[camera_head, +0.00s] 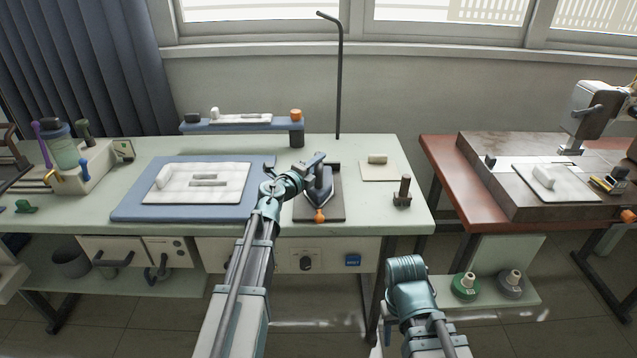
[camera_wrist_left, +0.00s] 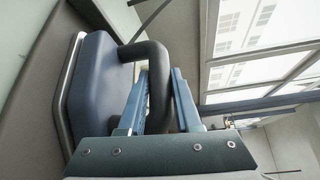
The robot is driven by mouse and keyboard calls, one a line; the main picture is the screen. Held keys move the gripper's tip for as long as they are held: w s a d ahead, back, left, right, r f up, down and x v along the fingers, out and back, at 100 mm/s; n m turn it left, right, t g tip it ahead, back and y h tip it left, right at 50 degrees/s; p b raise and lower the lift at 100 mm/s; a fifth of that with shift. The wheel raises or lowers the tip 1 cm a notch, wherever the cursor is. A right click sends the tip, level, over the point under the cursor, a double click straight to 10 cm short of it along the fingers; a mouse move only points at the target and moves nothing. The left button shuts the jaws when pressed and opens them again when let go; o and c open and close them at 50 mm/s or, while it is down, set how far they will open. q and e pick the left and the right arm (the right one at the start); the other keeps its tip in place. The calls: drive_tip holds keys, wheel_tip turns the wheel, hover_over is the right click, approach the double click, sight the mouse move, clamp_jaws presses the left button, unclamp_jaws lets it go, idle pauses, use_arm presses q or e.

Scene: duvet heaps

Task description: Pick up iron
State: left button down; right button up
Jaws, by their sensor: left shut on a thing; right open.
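The iron (camera_head: 322,188) has a blue-grey body and a dark handle. It is on or just above a dark rest plate (camera_head: 335,212) near the table's front edge; which of the two I cannot tell. My left gripper (camera_head: 316,164) is at its handle. In the left wrist view the iron's blue body (camera_wrist_left: 98,85) is at the left, and its black curved handle (camera_wrist_left: 158,75) passes between the fingers of my left gripper (camera_wrist_left: 158,95), shut on it. My right arm is low in the head view; its gripper fingers do not show.
A blue ironing pad (camera_head: 128,208) with white folded cloth (camera_head: 165,185) lies left of the iron. A black pole (camera_head: 339,80) stands behind it. A small dark stand (camera_head: 402,195) is to the right. A brown table (camera_head: 445,172) with a machine stands further right.

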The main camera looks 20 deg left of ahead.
use_arm(q)
drive_tip(key=shift+r, duration=0.15)
wheel_tip(320, 180, up, 10)
drive_tip(key=p, duration=1)
